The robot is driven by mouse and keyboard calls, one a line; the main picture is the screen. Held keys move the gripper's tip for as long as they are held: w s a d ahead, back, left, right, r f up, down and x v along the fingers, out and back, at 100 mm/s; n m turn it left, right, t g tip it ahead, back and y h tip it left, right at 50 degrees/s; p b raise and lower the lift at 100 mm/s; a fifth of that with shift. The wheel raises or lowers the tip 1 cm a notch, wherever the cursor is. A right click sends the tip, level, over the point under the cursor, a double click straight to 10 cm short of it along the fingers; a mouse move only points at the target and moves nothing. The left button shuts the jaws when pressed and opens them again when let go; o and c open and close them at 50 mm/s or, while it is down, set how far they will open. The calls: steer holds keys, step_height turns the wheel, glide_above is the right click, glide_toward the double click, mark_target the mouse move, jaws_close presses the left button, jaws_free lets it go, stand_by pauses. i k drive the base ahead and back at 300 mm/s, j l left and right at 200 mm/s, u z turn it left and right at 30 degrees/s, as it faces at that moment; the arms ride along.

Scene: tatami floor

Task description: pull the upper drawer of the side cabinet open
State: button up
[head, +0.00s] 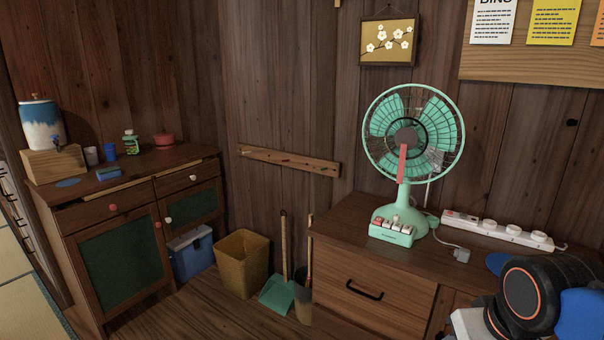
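A wooden cabinet (335,225) stands at the right with a fan on its top. Its front has a wide drawer (340,285) with a dark bar handle (365,290); this drawer looks shut. The lower part of this front is cut off by the picture's bottom edge. Part of my arm, black with an orange ring and a blue piece, covers the cabinet's right side at the bottom right. My gripper's fingers do not show.
A second cabinet (75,220) at the left has drawers with round knobs and green-panelled doors. A blue cooler box (190,254), a yellow bin (241,264) and a green dustpan (277,296) stand between the cabinets. The green fan (402,190) and a power strip (500,231) occupy the right cabinet's top.

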mark_target(395, 303)
steer(key=l+z, duration=0.15)
steer(key=k+l+z, duration=0.15)
steer(key=l, duration=0.2)
steer(key=l+u, duration=0.95)
steer(key=k+j, duration=0.05)
